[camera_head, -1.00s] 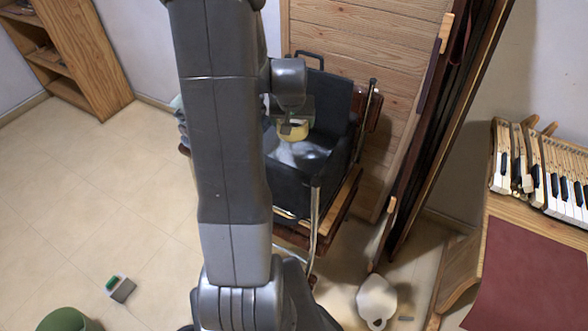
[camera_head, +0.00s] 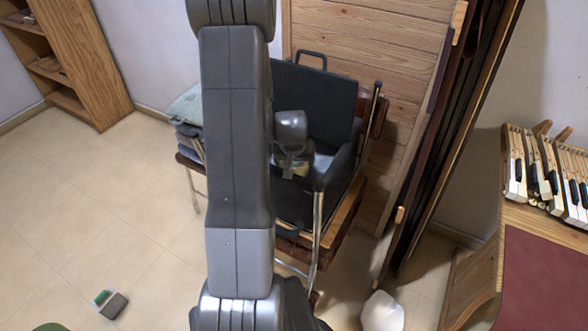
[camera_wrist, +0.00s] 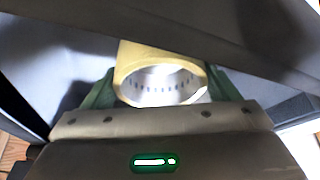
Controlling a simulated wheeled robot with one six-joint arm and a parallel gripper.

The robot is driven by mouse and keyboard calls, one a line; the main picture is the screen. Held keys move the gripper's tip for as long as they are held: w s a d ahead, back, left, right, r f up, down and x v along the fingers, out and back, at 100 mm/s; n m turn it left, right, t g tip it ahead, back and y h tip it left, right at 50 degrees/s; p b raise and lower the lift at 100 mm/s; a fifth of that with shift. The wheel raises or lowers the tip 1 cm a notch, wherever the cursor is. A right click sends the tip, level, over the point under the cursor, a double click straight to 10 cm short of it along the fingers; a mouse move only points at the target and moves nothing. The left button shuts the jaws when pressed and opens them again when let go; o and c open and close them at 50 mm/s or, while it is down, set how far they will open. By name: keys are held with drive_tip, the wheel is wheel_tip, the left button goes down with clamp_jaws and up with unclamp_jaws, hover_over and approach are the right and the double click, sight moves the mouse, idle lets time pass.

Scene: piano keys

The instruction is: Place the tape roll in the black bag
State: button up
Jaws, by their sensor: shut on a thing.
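The black bag (camera_head: 316,98) stands open on a chair, with its tall back wall and a handle showing in the head view. My gripper (camera_head: 292,168) reaches down between the bag's walls. In the wrist view, its green fingers (camera_wrist: 160,88) are shut on the yellow tape roll (camera_wrist: 148,54), one on each side. The roll's pale, marked inner ring faces the camera. Dark bag walls (camera_wrist: 215,22) lie beyond and beside it. In the head view my arm hides the bag's left part, and the roll is mostly hidden by the gripper. I cannot tell whether it touches the bag's bottom.
The chair has metal legs (camera_head: 318,235) and a wooden edge. Folded cloths or cushions (camera_head: 187,110) are stacked to the left. Tall dark frames (camera_head: 445,130) lean at the right, near a desk with piano keys (camera_head: 545,175). The floor at left is mostly clear.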

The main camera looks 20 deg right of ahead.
drive_tip(key=shift+f, duration=1.6)
drive_tip(key=shift+b, duration=0.3)
drive_tip(key=shift+f, duration=0.2)
drive_tip(key=o, duration=0.9)
drive_tip(key=shift+r, duration=0.15)
drive_tip(key=shift+r, duration=0.2)
drive_tip(key=p+v, duration=0.1)
drive_tip(key=v, duration=1)
drive_tip(key=shift+s+r, duration=0.2)
drive_tip(key=shift+r, duration=0.15)
